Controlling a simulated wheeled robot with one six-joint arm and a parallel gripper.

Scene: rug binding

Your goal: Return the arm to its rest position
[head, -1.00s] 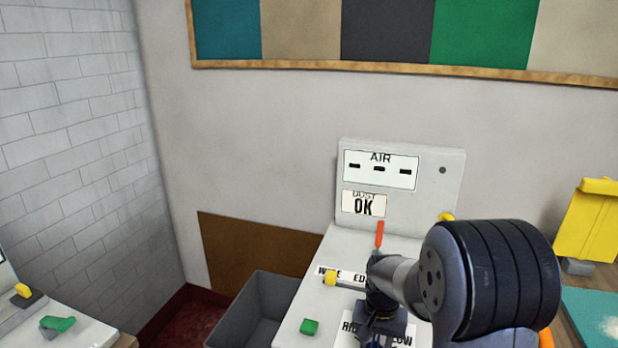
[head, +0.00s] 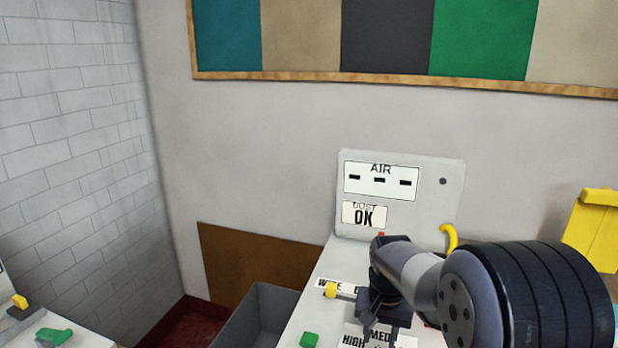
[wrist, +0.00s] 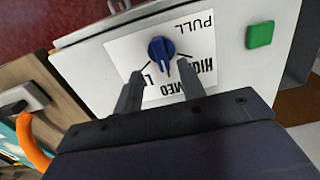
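My arm reaches in from the lower right of the head view, and my gripper (head: 380,330) hangs over the front of the white machine (head: 322,272). In the wrist view my gripper (wrist: 158,82) has its two fingers spread, with nothing held between them. A blue knob (wrist: 161,50) on a label card reading HIGH, MED and PULL lies just beyond the fingertips; whether they touch it cannot be told. In the head view the knob is hidden.
A yellow slider (head: 331,290) and a green button (head: 309,340) are on the machine left of my gripper. A yellow hook (head: 449,238) stands close behind my arm. A grey bin (head: 262,315) is at the left, and a yellow object (head: 594,230) at the right.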

